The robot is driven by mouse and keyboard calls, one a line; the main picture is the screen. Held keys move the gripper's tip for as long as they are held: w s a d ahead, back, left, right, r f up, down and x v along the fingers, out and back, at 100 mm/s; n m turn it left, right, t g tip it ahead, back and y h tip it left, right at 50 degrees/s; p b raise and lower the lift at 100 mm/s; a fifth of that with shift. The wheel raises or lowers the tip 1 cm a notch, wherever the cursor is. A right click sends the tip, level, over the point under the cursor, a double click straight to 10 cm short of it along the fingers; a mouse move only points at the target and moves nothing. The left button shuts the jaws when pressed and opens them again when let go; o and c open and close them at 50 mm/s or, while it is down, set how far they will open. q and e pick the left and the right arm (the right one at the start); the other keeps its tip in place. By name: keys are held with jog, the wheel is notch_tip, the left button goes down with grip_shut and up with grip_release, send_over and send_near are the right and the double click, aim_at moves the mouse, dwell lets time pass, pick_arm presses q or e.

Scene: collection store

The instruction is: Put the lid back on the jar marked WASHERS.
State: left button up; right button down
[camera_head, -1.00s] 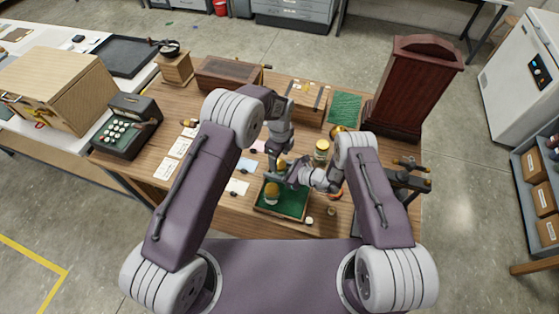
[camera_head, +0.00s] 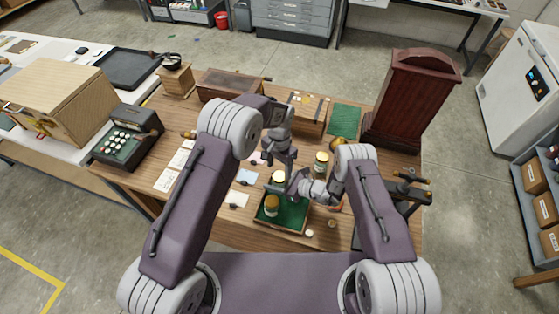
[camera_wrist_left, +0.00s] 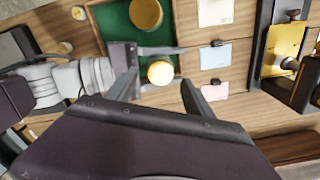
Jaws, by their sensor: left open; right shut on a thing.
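A jar (camera_head: 279,177) with a round pale-yellow top stands at the back of the green-lined tray (camera_head: 305,226). My right gripper (camera_head: 287,187) is shut on it from the right; its fingers lie on either side of it in the left wrist view. My left gripper (camera_head: 283,166) is open above this jar. In that view the jar's top (camera_wrist_left: 160,72) lies between the open fingers, apparently clear of them. A second jar (camera_head: 271,205) with a gold top (camera_wrist_left: 146,12) stands nearer in the tray. A third jar (camera_head: 321,161) stands behind the tray. I cannot read any label.
A keyed machine (camera_head: 128,140), a wooden box (camera_head: 228,84) and a dark red cabinet (camera_head: 413,98) stand around. A green mat (camera_head: 345,120) lies bare.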

aim_at(279, 176)
pick_arm(q)
jog(key=n, duration=0.6)
jog(key=shift+r, duration=0.4)
jog(key=n, duration=0.5)
jog(key=shift+r, duration=0.35)
jog(key=shift+r+n, duration=0.2)
jog(key=shift+n, duration=0.8)
jog(key=shift+w+d+r+n, duration=0.1)
jog(key=shift+w+r+n, duration=0.2)
jog(key=shift+r, duration=0.4)
jog(key=shift+f, duration=0.15)
notch_tip(279, 176, down, 8)
jog(key=shift+r, duration=0.1)
jog(key=shift+c, duration=0.3)
